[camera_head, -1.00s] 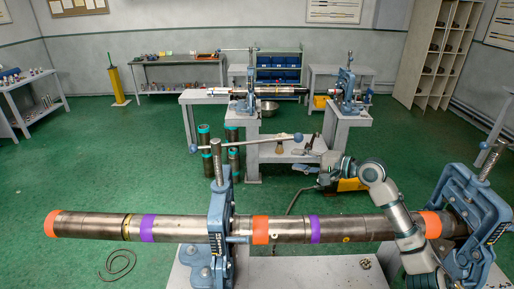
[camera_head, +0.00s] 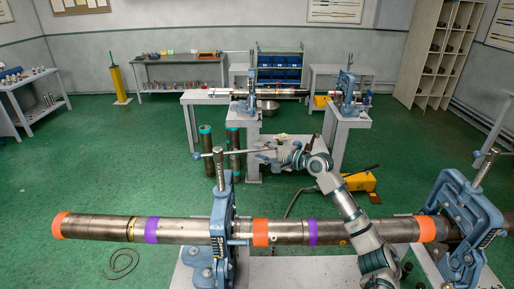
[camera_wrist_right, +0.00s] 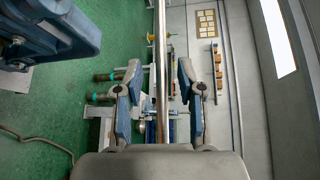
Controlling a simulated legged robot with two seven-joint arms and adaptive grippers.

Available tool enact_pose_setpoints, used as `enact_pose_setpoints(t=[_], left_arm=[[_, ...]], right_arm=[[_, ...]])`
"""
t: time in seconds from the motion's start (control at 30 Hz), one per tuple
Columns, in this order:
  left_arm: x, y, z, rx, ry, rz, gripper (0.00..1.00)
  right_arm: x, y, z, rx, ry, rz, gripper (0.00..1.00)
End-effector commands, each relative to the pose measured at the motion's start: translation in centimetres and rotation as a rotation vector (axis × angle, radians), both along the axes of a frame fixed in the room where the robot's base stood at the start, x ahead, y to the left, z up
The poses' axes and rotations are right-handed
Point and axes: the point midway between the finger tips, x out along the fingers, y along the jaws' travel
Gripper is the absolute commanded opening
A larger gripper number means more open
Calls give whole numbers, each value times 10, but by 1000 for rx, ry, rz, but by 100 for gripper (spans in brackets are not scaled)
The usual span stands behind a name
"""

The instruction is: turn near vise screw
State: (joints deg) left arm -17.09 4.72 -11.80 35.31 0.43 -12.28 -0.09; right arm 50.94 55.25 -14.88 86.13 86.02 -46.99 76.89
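The near vise (camera_head: 221,225) is a blue frame around the long pipe (camera_head: 180,229). Its upright screw (camera_head: 220,172) carries a thin cross handle (camera_head: 240,151) with a ball on its left end. My right gripper (camera_head: 273,153) is at the handle's right end, which it hides in the head view. In the right wrist view, the open fingers (camera_wrist_right: 159,82) stand on both sides of the bar (camera_wrist_right: 161,60), with gaps visible between bar and fingers. My left gripper is not in view.
Another blue vise (camera_head: 465,215) holds the pipe's right end, to the right of my arm. Beyond stand a table (camera_head: 254,138) with a second pipe and vises, upright pipes (camera_head: 234,155) and a yellow tool (camera_head: 360,181). Green floor lies open at left.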

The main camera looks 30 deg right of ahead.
Motion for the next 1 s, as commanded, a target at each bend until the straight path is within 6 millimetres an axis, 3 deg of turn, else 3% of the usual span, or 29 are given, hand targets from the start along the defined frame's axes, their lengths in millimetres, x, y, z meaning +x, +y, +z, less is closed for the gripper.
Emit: enact_pose_setpoints(t=[0.2, 0.5, 0.53, 0.67, 0.7, 1.0], left_arm=[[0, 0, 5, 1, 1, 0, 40], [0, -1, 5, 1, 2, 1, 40], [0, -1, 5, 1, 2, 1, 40], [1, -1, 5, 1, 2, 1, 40], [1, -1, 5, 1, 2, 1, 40], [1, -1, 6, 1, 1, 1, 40]], right_arm=[[19, 8, -3, 3, -1, -1, 39], [21, 8, -4, 1, 0, -1, 39], [21, 8, -4, 1, 0, -1, 36], [21, 9, -4, 1, 0, -1, 4], [21, 9, -4, 1, 0, -1, 0], [21, 10, -6, 0, 4, -3, 0]])
